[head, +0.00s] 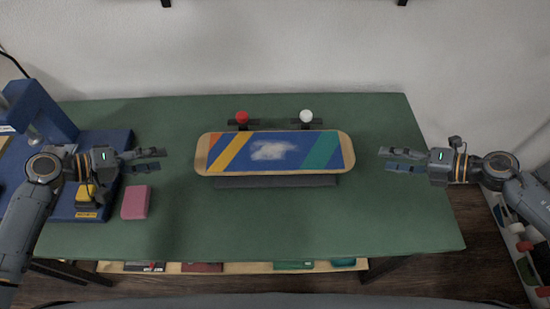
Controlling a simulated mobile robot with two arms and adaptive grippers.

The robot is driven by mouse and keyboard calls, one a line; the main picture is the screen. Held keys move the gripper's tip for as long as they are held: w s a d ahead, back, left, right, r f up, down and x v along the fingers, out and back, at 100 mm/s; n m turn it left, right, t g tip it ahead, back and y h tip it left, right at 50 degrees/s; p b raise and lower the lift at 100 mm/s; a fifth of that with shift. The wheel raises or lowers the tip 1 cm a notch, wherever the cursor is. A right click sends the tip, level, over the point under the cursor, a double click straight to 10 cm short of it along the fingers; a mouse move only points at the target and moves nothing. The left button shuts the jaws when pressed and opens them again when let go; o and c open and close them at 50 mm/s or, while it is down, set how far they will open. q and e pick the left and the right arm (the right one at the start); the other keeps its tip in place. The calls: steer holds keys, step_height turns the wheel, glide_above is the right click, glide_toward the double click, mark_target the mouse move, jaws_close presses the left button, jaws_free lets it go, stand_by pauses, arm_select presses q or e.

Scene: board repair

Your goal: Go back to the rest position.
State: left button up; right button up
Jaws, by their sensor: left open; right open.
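My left gripper (151,160) is open and empty. It hangs over the left part of the green table, left of the skateboard deck and above and behind a pink block. My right gripper (400,160) is open and empty, over the right part of the table, right of the deck. Both grippers are apart from the deck (225,153), which has orange, yellow, blue and green stripes and a whitish patch in its middle.
The green table (390,222) has free room in front. A blue machine (40,110) on a blue base stands at the left, with a pink block (135,202) beside it. A red wheel (242,117) and a white wheel (306,116) sit behind the deck. A rack (515,255) stands at right.

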steer(key=shift+s+d+r, duration=0.15)
steer(key=shift+d+r, duration=0.15)
steer(key=shift+d, duration=0.05)
stand_by(0.3)
